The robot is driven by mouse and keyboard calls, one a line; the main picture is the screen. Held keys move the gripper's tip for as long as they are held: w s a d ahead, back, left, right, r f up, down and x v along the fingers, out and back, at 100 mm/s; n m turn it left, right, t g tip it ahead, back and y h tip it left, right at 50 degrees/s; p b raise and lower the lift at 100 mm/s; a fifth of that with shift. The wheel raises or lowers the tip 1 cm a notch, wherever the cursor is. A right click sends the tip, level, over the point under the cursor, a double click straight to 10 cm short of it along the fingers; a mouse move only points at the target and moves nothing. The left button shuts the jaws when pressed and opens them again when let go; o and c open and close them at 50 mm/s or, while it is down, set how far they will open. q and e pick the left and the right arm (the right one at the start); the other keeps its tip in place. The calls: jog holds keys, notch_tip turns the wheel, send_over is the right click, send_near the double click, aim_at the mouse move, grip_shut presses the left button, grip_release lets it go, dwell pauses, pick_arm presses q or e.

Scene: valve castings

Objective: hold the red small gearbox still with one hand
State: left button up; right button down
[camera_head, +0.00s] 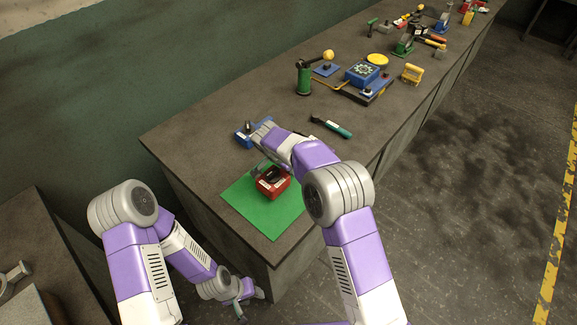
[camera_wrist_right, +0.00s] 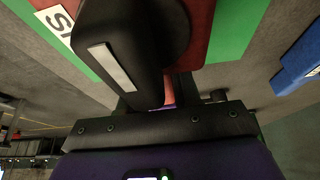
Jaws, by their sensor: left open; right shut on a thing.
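The red small gearbox (camera_head: 272,183) sits on a green mat (camera_head: 237,193) at the near end of the bench, with a black part on top and a white label on its side. My right gripper (camera_head: 259,168) is shut on it from the far left side. In the right wrist view, the gearbox's red body (camera_wrist_right: 198,35) is close up, and a large dark part with a pale stripe hides much of the grip. My left gripper (camera_head: 240,306) is open and empty, low down beside the bench's end, well away from the gearbox.
A blue item (camera_head: 243,136) lies beyond the mat, partly behind my right arm. A green-handled tool (camera_head: 331,127) lies to its right. The mat's front part is clear.

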jog(key=shift+f+b, duration=0.85)
jog(key=shift+f, duration=0.15)
jog(key=c, duration=0.7)
grip_release()
jog(key=v, duration=1.2)
jog(key=shift+f, duration=0.1)
